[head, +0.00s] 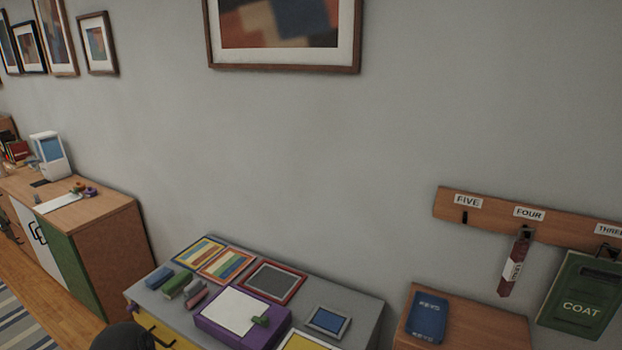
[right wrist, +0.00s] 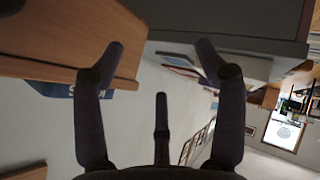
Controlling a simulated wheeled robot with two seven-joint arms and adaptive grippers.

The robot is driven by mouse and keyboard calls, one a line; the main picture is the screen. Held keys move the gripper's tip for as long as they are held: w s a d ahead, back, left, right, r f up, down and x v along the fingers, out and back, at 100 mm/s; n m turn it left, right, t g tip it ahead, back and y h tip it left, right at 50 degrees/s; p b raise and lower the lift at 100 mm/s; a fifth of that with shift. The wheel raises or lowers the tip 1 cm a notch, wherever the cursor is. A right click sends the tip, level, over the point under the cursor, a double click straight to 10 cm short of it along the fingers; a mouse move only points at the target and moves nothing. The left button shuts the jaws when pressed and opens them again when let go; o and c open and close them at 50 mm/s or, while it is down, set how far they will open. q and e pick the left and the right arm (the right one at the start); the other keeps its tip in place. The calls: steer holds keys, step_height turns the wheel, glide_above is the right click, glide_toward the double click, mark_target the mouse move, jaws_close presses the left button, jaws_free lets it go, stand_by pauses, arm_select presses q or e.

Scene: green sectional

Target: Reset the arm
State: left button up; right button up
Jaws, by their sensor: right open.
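My right gripper (right wrist: 162,52) shows in the right wrist view with its dark fingers spread wide. It is open, and nothing is between the fingertips. The right arm does not show in the head view. My left gripper is not in view. A dark rounded shape (head: 122,337) cuts into the bottom edge of the head view; I cannot tell what it is.
A grey-topped desk (head: 365,305) holds a purple box (head: 215,333), frames and small blocks. A wooden cabinet (head: 485,325) bears a blue lettered item (head: 428,317). A wall rack (head: 570,232) holds a green COAT item (head: 582,297). A sideboard (head: 115,255) stands left.

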steer(key=s+a+f+m+g+y, duration=0.1)
steer(key=s+a+f+m+g, duration=0.7)
steer(key=s+a+f+m, duration=0.8)
steer(key=s+a+f, duration=0.1)
steer(key=s+a, duration=0.2)
steer(key=s, duration=0.2)
steer(key=shift+s+f+g, duration=0.15)
steer(key=shift+f+g, duration=0.2)
steer(key=shift+g, duration=0.05)
